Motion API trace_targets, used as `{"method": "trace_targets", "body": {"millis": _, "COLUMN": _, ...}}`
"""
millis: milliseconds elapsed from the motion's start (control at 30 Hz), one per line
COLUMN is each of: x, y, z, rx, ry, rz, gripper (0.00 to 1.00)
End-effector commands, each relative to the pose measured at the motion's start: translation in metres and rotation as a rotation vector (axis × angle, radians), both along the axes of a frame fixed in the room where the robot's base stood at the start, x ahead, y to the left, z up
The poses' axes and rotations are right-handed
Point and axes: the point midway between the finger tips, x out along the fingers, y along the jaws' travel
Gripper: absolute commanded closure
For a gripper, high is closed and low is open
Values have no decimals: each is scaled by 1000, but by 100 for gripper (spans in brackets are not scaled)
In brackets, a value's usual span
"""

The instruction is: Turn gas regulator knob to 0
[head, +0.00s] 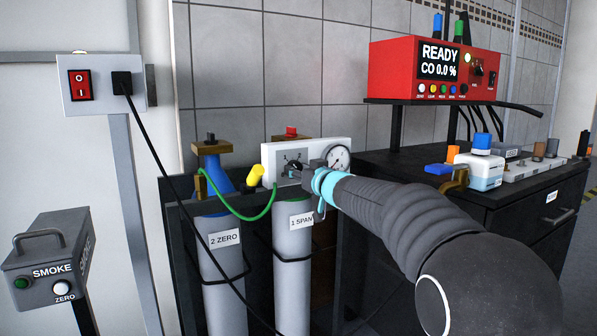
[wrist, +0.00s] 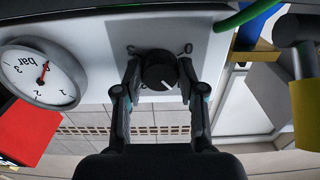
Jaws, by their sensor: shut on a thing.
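The black round regulator knob (wrist: 158,72) is on a grey plate on the white panel (wrist: 95,55). In the wrist view its white pointer line points down and slightly right. In the head view my gripper (head: 297,170) reaches the panel from the right and partly hides the knob. A round pressure gauge (head: 338,158) sits beside it; its red needle shows in the wrist view.
Two grey cylinders labelled 2 ZERO (head: 222,258) and 1 SPAN (head: 293,275) stand below the panel. A green hose (head: 240,214) and a yellow fitting (head: 255,175) are close on the left. A black cabinet (head: 540,195) stands right, under a red analyser (head: 400,65).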

Motion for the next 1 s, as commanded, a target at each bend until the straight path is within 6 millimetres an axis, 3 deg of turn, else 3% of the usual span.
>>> {"method": "trace_targets", "body": {"millis": 667, "x": 0, "y": 0, "z": 0, "rx": -27, "ry": -18, "rz": -1, "gripper": 95}}
{"method": "trace_targets", "body": {"millis": 1000, "x": 1, "y": -1, "z": 1, "rx": -161, "ry": -108, "rz": 0, "gripper": 95}}
